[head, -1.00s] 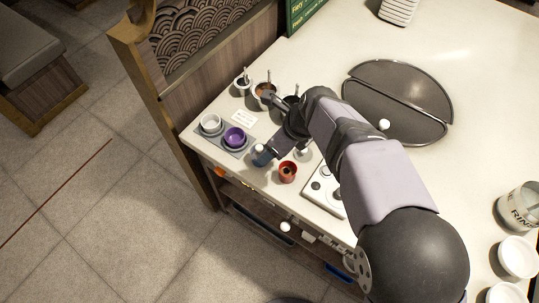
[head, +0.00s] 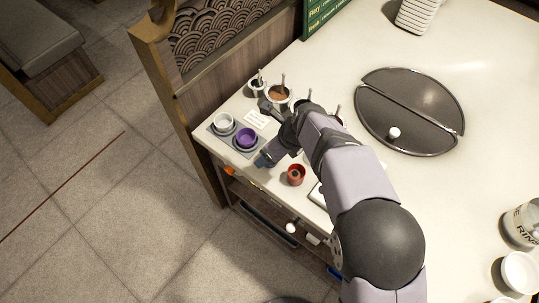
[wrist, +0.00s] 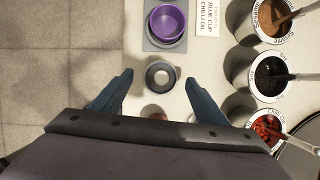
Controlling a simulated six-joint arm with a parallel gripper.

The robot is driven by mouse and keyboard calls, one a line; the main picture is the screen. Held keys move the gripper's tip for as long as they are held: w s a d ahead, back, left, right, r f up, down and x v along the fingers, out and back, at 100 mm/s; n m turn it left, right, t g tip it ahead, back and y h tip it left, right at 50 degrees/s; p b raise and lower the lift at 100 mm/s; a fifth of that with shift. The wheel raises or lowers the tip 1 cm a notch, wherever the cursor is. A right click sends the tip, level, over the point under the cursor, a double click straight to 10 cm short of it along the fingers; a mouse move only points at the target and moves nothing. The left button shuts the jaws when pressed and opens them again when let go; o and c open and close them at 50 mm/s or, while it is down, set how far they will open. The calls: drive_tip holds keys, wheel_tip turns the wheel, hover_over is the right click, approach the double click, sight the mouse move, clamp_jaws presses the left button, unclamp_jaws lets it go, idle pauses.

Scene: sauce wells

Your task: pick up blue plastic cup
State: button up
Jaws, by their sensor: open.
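My gripper (wrist: 159,78) is open, its two blue-grey fingers apart and empty. In the wrist view a small round cup (wrist: 160,65) with a grey-looking rim and dark inside shows in the gap between the fingertips. It may be the blue cup, but its colour is hard to tell. I cannot tell how high the fingers are above it. In the head view my arm hides this spot. A purple cup (head: 246,135) sits on the grey tray (wrist: 153,46), farther up in the wrist view. A red cup (head: 296,177) stands on the near side of my gripper.
A white cup (head: 223,121) shares the tray. A label card (wrist: 208,17) lies beside it. Brown (wrist: 272,22), black (wrist: 270,75) and red (wrist: 268,128) sauce pots with spoons stand to the right. The counter edge is close on the left. A round dark griddle (head: 405,105) lies farther right.

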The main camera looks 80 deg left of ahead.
drive_tip(key=shift+p+x, duration=0.3)
drive_tip(key=shift+x, duration=1.2)
drive_tip(key=shift+c, duration=0.4)
drive_tip(key=shift+r, duration=0.1)
drive_tip(key=c, duration=1.1)
